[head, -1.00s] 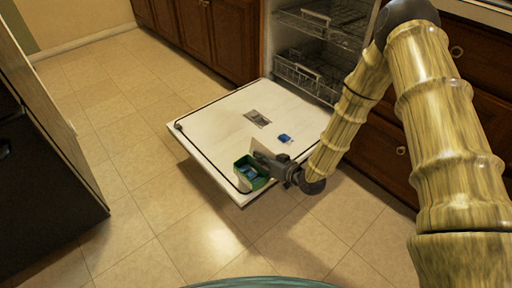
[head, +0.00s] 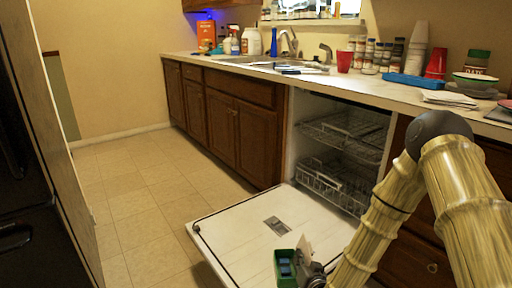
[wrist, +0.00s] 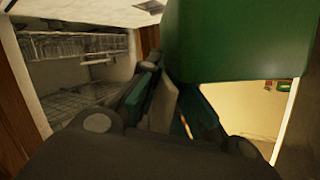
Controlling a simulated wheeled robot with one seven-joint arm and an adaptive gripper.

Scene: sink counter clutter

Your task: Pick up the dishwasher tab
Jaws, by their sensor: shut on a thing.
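A green tub (head: 287,280) with blue dishwasher tabs (head: 286,266) inside shows at the bottom of the head view, over the open dishwasher door. My gripper (head: 309,268) is at its right side. In the wrist view the tub's green wall (wrist: 235,40) fills the upper right, close against the fingers. My gripper (wrist: 163,105) is shut, apparently on the tub's edge; the exact contact is hidden. A pale flat piece stands between the fingers. The tub's underside is cut off, so its height over the door is unclear.
The white dishwasher door (head: 235,235) lies open and low, with wire racks (head: 335,180) behind it. Tiled floor (head: 130,215) is free on the left. The counter (head: 385,82) above holds cups, spice jars, bottles and a sink. A dark appliance (head: 40,190) stands at far left.

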